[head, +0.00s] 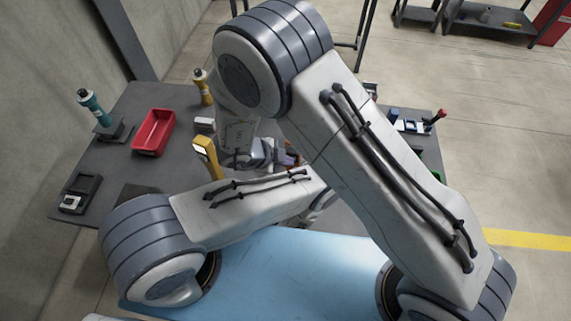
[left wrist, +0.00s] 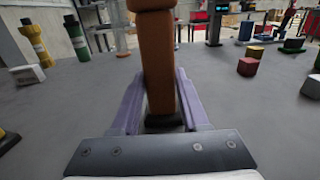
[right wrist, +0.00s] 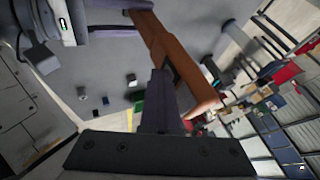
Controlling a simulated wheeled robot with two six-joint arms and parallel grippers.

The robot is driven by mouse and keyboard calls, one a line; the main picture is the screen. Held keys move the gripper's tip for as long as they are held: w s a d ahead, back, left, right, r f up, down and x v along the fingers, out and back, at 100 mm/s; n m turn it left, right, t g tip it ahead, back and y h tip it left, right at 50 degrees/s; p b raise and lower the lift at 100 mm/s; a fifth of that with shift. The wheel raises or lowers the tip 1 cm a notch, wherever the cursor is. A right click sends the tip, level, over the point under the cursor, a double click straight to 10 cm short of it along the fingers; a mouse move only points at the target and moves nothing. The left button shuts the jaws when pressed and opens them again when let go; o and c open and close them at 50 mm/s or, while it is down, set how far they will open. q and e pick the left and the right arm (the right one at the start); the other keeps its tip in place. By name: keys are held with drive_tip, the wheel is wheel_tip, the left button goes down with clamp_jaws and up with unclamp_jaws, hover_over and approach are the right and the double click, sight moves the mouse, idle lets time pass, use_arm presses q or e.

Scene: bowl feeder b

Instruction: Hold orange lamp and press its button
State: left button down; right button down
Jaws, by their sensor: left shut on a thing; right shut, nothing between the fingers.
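The orange lamp is a long brown-orange body. In the left wrist view the lamp (left wrist: 158,72) stands nearly upright between the purple fingers of my left gripper (left wrist: 163,100), which is shut on it. A dark part shows at its lower end, and its top is cut off by the frame. In the right wrist view the lamp (right wrist: 157,42) runs diagonally close to my right gripper (right wrist: 160,75), which is shut and empty. I cannot tell whether its fingertips touch the lamp. The button is not clearly seen. In the head view my arms largely hide the lamp.
In the head view a red tray (head: 154,130), a teal device (head: 94,108) and a yellow device with a screen (head: 206,153) stand on the left of the grey table. In the left wrist view several small blocks, including a red one (left wrist: 247,67), lie at right.

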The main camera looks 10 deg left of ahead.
use_arm(q)
drive_tip(key=shift+s+f, duration=0.1)
drive_tip(key=shift+s, duration=0.05)
drive_tip(key=shift+a, duration=0.1)
use_arm(e)
drive_tip(key=s+a+r, duration=0.4)
drive_tip(key=s+r, duration=0.4)
drive_tip(key=shift+s+a, duration=0.2)
drive_tip(key=shift+a, duration=0.1)
use_arm(q)
drive_tip(key=shift+c, duration=1.7)
unclamp_jaws()
